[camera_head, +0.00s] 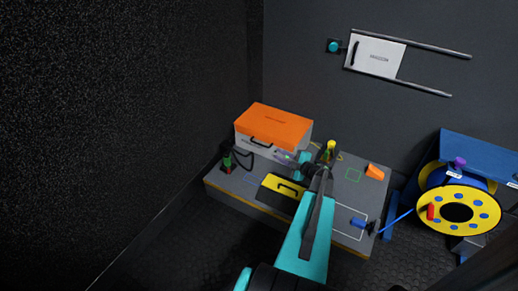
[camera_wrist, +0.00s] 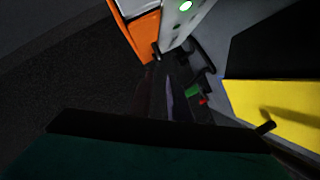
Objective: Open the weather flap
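A yellow-and-black flap (camera_head: 272,196) with a black handle lies on the grey bench, just left of my arm. Its yellow face (camera_wrist: 280,103) fills the right of the wrist view. A white panel (camera_head: 372,56) with a dark handle sits between two rails on the back wall. No label is legible, so I cannot tell which is the weather flap. My gripper (camera_head: 304,166) is above the bench near the orange-lidded case, right of and behind the yellow flap. Its fingertips are too dark and overlapped to tell whether they are open.
The case's orange lid (camera_head: 274,126) is down. A green-and-red connector (camera_head: 227,161) stands at the bench's left and shows in the wrist view (camera_wrist: 195,92). An orange wedge (camera_head: 375,171) and blue plug (camera_head: 358,223) lie right. A yellow cable reel (camera_head: 428,207) stands beyond.

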